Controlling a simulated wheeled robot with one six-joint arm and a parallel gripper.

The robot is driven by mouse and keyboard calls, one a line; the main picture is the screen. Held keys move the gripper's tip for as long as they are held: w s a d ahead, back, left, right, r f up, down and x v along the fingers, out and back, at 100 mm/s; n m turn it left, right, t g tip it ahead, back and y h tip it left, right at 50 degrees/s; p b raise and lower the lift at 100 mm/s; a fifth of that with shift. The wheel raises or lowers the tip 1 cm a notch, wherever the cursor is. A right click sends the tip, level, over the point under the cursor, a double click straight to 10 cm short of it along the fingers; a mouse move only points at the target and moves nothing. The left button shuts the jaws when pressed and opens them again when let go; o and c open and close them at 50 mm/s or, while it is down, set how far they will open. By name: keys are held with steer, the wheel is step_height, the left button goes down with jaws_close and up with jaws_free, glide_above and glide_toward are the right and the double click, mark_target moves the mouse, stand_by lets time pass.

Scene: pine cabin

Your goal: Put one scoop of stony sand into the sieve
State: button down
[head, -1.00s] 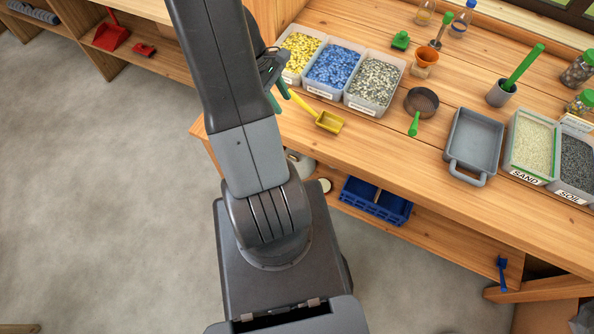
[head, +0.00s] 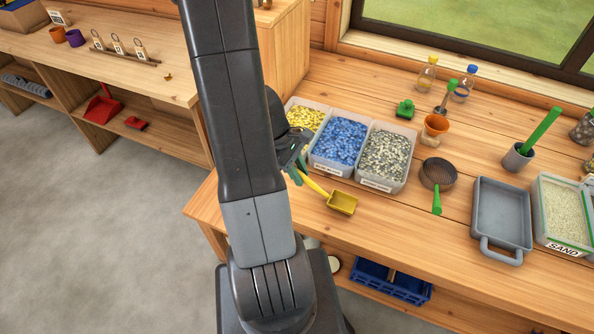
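My gripper (head: 297,172) is partly hidden behind my arm. Its greenish fingers are at the handle end of a yellow scoop (head: 342,203) and look closed on it. The scoop's bowl looks empty and is over the bench's front part, before the bins. The sieve (head: 438,173), a dark round mesh pan with a green handle, lies on the bench to the right. A pale bin of sand (head: 566,215), labelled SAND, stands at the far right. A bin of mixed grey and beige stones (head: 386,155) stands left of the sieve. I cannot tell which material is the stony sand.
Bins of blue (head: 338,142) and yellow stones (head: 305,118) stand left of the grey stones. A grey tray (head: 502,215) lies right of the sieve. The bench front is mostly clear.

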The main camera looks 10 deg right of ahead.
steer(key=shift+r+p, duration=2.5)
steer(key=shift+r, duration=0.65)
steer(key=shift+f, duration=0.1)
steer(key=shift+w, duration=0.1)
